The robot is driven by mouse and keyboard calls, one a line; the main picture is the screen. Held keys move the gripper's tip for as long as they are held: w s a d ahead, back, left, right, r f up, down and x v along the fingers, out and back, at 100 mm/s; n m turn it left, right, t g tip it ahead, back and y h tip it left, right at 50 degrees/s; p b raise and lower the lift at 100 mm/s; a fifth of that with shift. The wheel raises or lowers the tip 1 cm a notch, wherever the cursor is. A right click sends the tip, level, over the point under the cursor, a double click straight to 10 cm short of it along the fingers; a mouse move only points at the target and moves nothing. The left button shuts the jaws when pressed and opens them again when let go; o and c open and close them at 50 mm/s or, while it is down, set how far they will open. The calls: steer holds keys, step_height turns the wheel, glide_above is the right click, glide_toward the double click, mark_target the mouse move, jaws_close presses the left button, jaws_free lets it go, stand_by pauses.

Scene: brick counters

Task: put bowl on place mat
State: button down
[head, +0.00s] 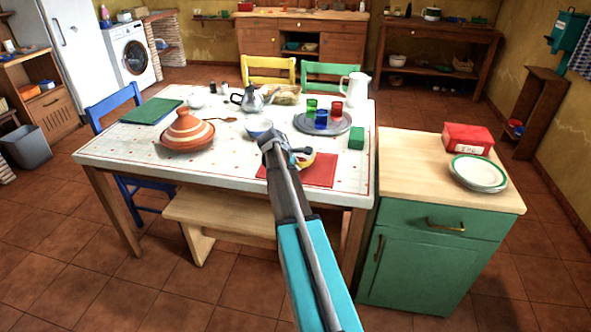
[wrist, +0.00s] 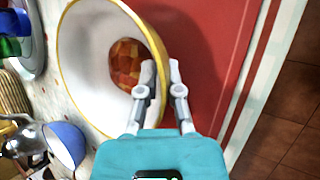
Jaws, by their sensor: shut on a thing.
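The bowl (wrist: 90,65) is white inside with a yellow rim and a brown-orange patterned patch at its bottom. My gripper (wrist: 161,72) is shut on its rim, one finger inside and one outside. In the head view my gripper (head: 290,155) hides most of the bowl (head: 307,159); a yellow edge shows beside it. The red place mat (head: 320,174) lies at the table's near right edge, and the bowl is over its left part. The mat also fills the right of the bowl in the wrist view (wrist: 210,60). Whether the bowl touches the mat, I cannot tell.
A green cabinet (head: 430,240) stands right; a bench (head: 225,213) is in front.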

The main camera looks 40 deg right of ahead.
steer(key=shift+f, duration=0.15)
steer(key=c, duration=0.8)
jaws_free()
steer(key=shift+r, duration=0.2)
steer(key=shift+p+v, duration=1.05)
steer(key=shift+v, duration=0.15)
steer(key=p+v, duration=0.7)
steer(key=v, duration=0.2)
steer(key=shift+a+r, duration=0.2)
steer(key=shift+r, duration=0.05)
steer(key=shift+a, duration=0.1)
